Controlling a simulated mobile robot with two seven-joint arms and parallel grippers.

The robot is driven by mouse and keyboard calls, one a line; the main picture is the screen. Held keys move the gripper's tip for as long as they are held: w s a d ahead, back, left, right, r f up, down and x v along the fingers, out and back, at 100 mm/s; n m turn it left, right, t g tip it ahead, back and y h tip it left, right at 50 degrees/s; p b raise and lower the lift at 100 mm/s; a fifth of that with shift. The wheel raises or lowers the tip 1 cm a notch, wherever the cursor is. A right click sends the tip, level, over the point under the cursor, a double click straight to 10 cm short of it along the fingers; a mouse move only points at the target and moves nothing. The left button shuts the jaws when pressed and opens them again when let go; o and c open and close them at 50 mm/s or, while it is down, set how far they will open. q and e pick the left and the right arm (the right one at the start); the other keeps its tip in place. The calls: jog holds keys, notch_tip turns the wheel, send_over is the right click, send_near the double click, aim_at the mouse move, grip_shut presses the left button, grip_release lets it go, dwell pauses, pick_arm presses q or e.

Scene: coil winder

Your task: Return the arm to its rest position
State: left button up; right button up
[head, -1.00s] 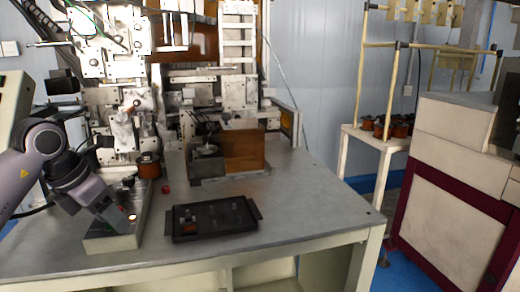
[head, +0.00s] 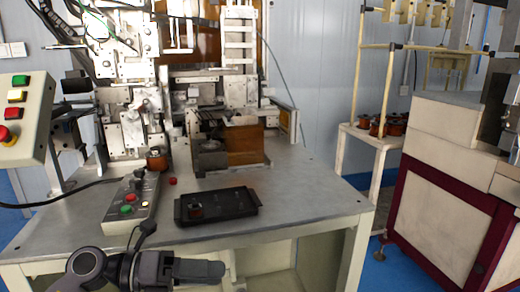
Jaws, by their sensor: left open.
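My left gripper (head: 205,270) is at the bottom left of the head view, in front of the table's front edge and pointing right. It is open, and I see nothing held in it. Its arm (head: 88,268) comes in low from the bottom edge. A grey control box (head: 148,188) with a red and a green button lies on the table behind the gripper, apart from it. My right gripper is not in view.
A black tray (head: 238,207) with a small part in it lies on the grey table (head: 310,200). A copper-coloured spool (head: 156,164) stands by the winding machine (head: 130,100). A button panel (head: 20,115) stands at the left. The table's right side is clear.

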pick_arm(q)
jog(key=s+a+f+n+t+y, duration=0.2)
jog(key=a+f+n+t+y, duration=0.35)
jog(key=n, duration=0.85)
jog(key=s+a+f+n+t+y, duration=0.1)
jog(key=a+f+n+t+y, duration=0.15)
jog(key=f+n+t, duration=0.85)
jog(key=s+a+f+n+g+y, duration=0.1)
jog(key=s+f+n+g+y, duration=0.1)
jog(key=s+f+n+g, duration=0.2)
jog(key=s+a+f+n+g+y+p, duration=0.1)
jog(key=s+a+f+n+g+y, duration=0.1)
jog(key=s+f+n+g, duration=0.3)
jog(key=s+f+n+y, duration=0.1)
jog(key=s+f+n, duration=0.1)
jog(key=s+n, duration=0.2)
jog(key=shift+s+y, duration=0.3)
jog(key=shift+s, duration=0.55)
jog(key=shift+c, duration=0.4)
